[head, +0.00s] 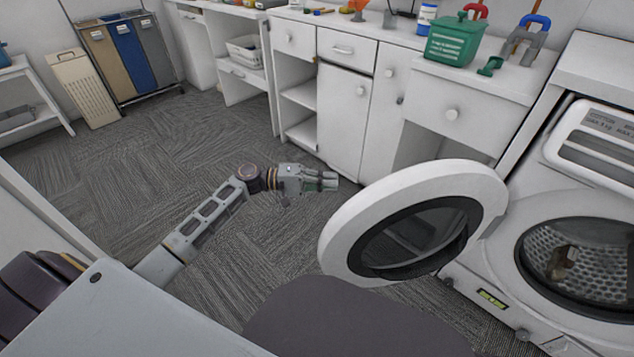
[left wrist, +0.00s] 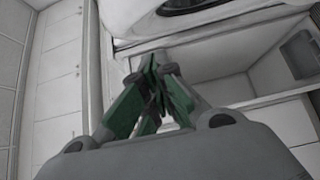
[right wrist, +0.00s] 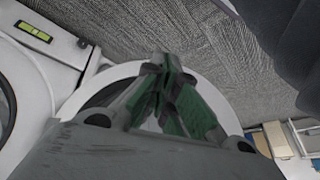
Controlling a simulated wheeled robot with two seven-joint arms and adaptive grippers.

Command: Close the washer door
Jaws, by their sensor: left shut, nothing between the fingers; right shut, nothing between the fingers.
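The white washer (head: 545,195) stands at the right of the head view, its drum opening uncovered. Its round door (head: 338,240), a white ring around dark glass, stands wide open, swung out to the left of the opening. My left gripper (head: 326,181) is shut and empty, just left of the door's upper left edge, with a gap seen between them. It also shows shut in the left wrist view (left wrist: 152,62). My right gripper (right wrist: 163,60) is shut and empty in the right wrist view, in front of the door's white rim (right wrist: 212,97); contact cannot be told. The head view does not show it.
White cabinets (head: 345,115) line the back, with a green container (head: 455,40) on the counter by the washer. A brownish item (head: 562,262) shows in the drum. Hampers (head: 120,55) stand at the far left. The carpet (head: 130,165) between is clear.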

